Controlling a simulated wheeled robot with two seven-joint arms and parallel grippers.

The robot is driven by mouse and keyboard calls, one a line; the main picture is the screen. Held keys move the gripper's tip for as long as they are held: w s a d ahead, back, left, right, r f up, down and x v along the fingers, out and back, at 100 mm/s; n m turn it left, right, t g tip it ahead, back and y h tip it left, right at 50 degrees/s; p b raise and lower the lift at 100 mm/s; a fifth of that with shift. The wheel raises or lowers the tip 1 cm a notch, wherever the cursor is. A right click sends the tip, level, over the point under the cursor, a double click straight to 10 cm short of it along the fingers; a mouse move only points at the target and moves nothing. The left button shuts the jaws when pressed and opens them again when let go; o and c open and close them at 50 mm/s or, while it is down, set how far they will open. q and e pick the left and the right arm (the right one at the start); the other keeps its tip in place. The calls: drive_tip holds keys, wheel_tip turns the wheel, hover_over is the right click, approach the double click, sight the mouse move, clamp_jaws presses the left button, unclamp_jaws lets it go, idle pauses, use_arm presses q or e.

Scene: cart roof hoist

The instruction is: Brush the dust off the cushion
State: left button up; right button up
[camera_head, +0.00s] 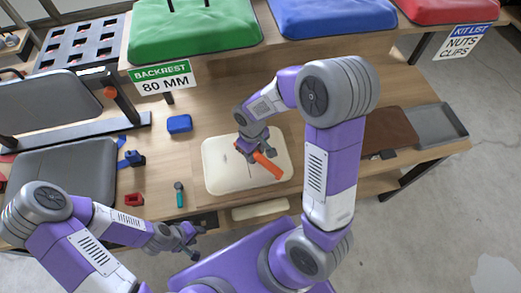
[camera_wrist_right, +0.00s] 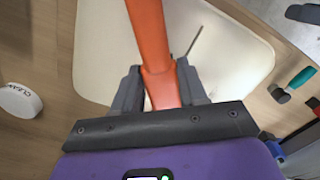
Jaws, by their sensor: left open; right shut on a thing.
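The cushion, a cream rounded pad (camera_head: 222,180), lies on the wooden bench; it also fills the upper middle of the right wrist view (camera_wrist_right: 235,62). My right gripper (camera_head: 258,150) is over the cushion, shut on the orange handle (camera_head: 267,165) of what seems to be the brush. The handle runs up between the fingers in the right wrist view (camera_wrist_right: 150,45). The bristles cannot be made out. A small grey mark shows on the cushion, but dust is hard to tell. My left gripper (camera_head: 190,240) is open and empty, by the bench's front edge, away from the cushion.
A blue block (camera_head: 180,124), a teal-handled tool (camera_head: 179,194) and a red part (camera_head: 134,199) lie left of the cushion. A brown board (camera_head: 388,131) and grey tray (camera_head: 440,125) are at right. A white disc marked CLEAN (camera_wrist_right: 18,101) shows in the wrist view.

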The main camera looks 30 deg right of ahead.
drive_tip(key=shift+w+a, duration=0.4)
drive_tip(key=shift+a, duration=0.9)
drive_tip(key=shift+w+a, duration=0.4)
drive_tip(key=shift+a, duration=0.95)
drive_tip(key=shift+w+a, duration=0.4)
drive_tip(key=shift+a, duration=0.9)
drive_tip(key=shift+w+a, duration=0.4)
drive_tip(key=shift+a, duration=1)
drive_tip(key=shift+w+a, duration=0.35)
drive_tip(key=shift+a, duration=1)
drive_tip(key=shift+w+a, duration=0.4)
drive_tip(key=shift+a, duration=1)
drive_tip(key=shift+d, duration=0.1)
drive_tip(key=shift+s+d, duration=0.4)
drive_tip(key=shift+d, duration=1)
drive_tip(key=shift+s+d, duration=0.4)
drive_tip(key=shift+d, duration=1.05)
drive_tip(key=shift+s+d, duration=0.4)
drive_tip(key=shift+d, duration=1)
drive_tip(key=shift+s+d, duration=0.5)
drive_tip(key=shift+d, duration=1.25)
drive_tip(key=shift+s+d, duration=0.55)
drive_tip(key=shift+d, duration=1.25)
drive_tip(key=shift+s+d, duration=0.5)
drive_tip(key=shift+d, duration=1.25)
drive_tip(key=shift+r, duration=0.1)
wheel_tip(320, 180, up, 9)
drive_tip(key=p, duration=0.7)
